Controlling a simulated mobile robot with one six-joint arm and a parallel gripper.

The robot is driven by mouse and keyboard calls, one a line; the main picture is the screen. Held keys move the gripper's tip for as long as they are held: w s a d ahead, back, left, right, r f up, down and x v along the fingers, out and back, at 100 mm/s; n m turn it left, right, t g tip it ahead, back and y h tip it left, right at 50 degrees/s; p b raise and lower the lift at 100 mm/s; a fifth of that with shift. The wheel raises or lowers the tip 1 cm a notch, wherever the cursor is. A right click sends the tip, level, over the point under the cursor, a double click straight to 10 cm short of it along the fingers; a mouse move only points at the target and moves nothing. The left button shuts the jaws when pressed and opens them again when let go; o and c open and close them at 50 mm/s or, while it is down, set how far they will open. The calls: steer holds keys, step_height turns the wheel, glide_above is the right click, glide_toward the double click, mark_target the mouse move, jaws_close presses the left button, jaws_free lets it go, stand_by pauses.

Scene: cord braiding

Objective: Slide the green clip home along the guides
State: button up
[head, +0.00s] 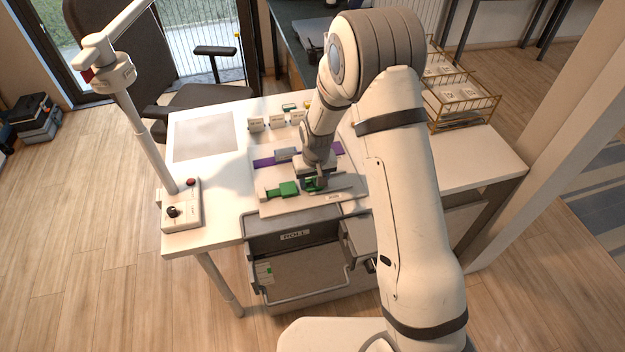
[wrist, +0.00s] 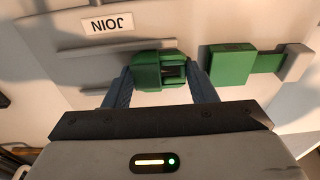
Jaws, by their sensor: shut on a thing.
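My gripper (wrist: 160,93) is shut on the green clip (wrist: 148,72), with one finger on each side of it in the wrist view. The clip shows an opening in its face. It sits between two thin grey guides on the pale board (wrist: 120,55), near a label reading "JOIN". A second green block (wrist: 231,63), with a narrower green strip and a grey end piece, lies to the right, apart from the clip. In the head view this green block (head: 288,189) is left of my gripper (head: 313,188), which partly hides the clip there.
A purple strip (head: 265,161) crosses the board behind the gripper. Small white labelled holders (head: 277,121) stand at the back. A control box (head: 181,207) with a red button and a lamp post are at the left. A grey bin (head: 307,275) is below the front edge.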

steer(key=o, duration=1)
steer(key=shift+o, duration=0.5)
steer(key=shift+o, duration=1.2)
steer(key=shift+r, duration=0.1)
steer(key=shift+w+r+p, duration=0.1)
steer(key=shift+r+p, duration=0.3)
steer(key=shift+r, duration=0.3)
steer(key=shift+c, duration=0.2)
steer(key=shift+o, duration=0.2)
steer(key=shift+s+r+p, duration=0.25)
steer(key=shift+r+p, duration=0.15)
steer(key=shift+r, duration=0.55)
steer(key=shift+s+d+r+p, duration=0.15)
steer(key=shift+r+p, duration=0.4)
steer(key=shift+r, duration=0.7)
